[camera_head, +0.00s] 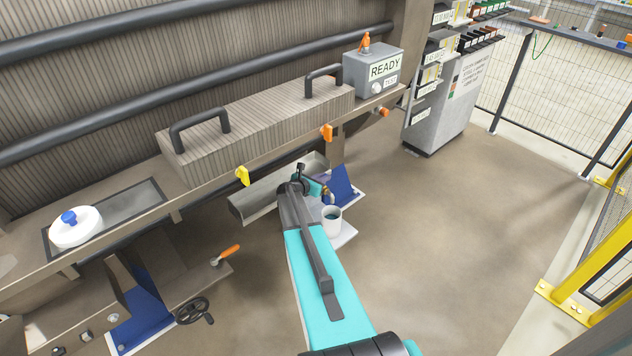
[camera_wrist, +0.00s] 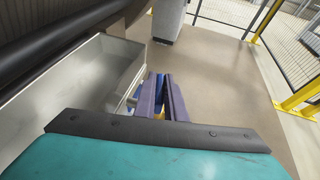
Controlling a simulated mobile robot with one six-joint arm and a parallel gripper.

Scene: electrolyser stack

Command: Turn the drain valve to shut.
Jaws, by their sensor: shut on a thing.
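My gripper (camera_head: 324,195) reaches down to the low metal tray under the stack frame, above the white cup. The fingers are shut on what seems to be the drain valve's handle. The gripper and arm hide most of the valve, so its angle cannot be told.
The open metal tray (camera_head: 255,204) lies beside the gripper, and fills the left of the wrist view (camera_wrist: 65,85). A blue plate (camera_head: 344,190) is close behind. The floor to the right is clear.

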